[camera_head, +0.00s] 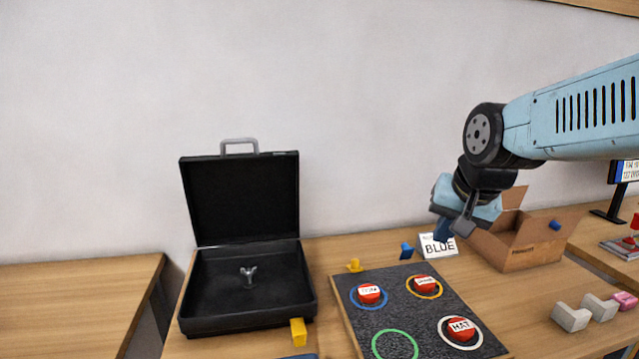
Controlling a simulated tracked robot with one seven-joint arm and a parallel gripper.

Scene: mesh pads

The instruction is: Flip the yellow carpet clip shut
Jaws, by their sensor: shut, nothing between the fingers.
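A small yellow clip (355,265) is at the back left edge of the dark carpet board (408,305), with a part of it sticking up. A similar blue clip (406,250) is at the board's back edge, further right, also sticking up. My gripper (452,232) hangs above the table behind the board's right side, in front of the white BLUE card. It is right of the yellow clip and apart from it. It is shut, and I see nothing held in it. My arm comes in from the right.
Red buttons (462,329) and colored rings (394,345) are on the board. An open black case (248,290) stands left, with a yellow block (298,332) at its front corner. The BLUE card (438,246), a cardboard box (528,240) and pale blocks (571,317) are right.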

